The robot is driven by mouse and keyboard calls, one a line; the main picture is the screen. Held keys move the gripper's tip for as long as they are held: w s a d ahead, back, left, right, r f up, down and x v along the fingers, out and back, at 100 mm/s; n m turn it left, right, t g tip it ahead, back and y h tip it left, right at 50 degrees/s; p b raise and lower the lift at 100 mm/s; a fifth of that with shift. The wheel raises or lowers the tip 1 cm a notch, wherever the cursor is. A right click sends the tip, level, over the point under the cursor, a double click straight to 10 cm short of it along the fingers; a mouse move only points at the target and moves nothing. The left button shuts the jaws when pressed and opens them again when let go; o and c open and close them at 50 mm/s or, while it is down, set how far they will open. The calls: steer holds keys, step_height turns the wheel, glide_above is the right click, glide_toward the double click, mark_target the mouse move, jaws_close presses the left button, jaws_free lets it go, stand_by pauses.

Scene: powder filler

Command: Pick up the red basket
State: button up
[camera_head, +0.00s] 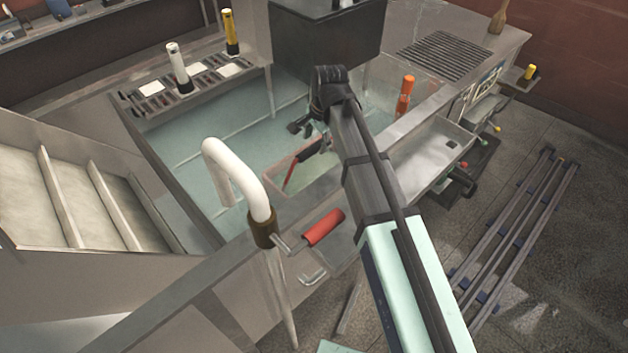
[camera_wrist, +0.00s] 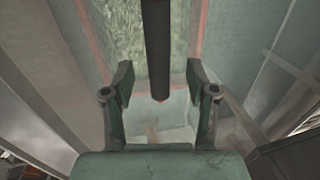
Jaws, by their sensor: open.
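The red basket (camera_head: 274,181) sits in the sunken basin, below my gripper in the head view. It is a box with a thin reddish rim and pale green inside, partly hidden by my arm. A dark and red bar (camera_head: 291,176) slants up from it. In the wrist view its reddish rim (camera_wrist: 97,40) frames a green mesh-like inside. A dark bar (camera_wrist: 158,45) with a reddish end runs between my fingers. My gripper (camera_head: 301,126) is open, one finger on either side of that bar in the wrist view (camera_wrist: 159,75). I cannot tell whether they touch.
An orange-handled item (camera_head: 405,95) is at the right, a dark box (camera_head: 325,45) behind. A slotted rack (camera_head: 190,85) lines the far left.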

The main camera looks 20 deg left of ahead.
mark_target(314, 146)
steer(key=shift+w+a+f+p, duration=0.1)
steer(key=shift+f+p, duration=0.15)
steer(key=shift+f, duration=0.5)
steer(key=shift+s+a+f+p, duration=0.15)
steer(key=shift+f+p, duration=0.15)
steer(key=shift+f, duration=0.5)
steer(key=shift+w+a+f+p, duration=0.15)
steer(key=shift+f+p, duration=0.1)
steer(key=shift+f, duration=0.5)
jaws_close()
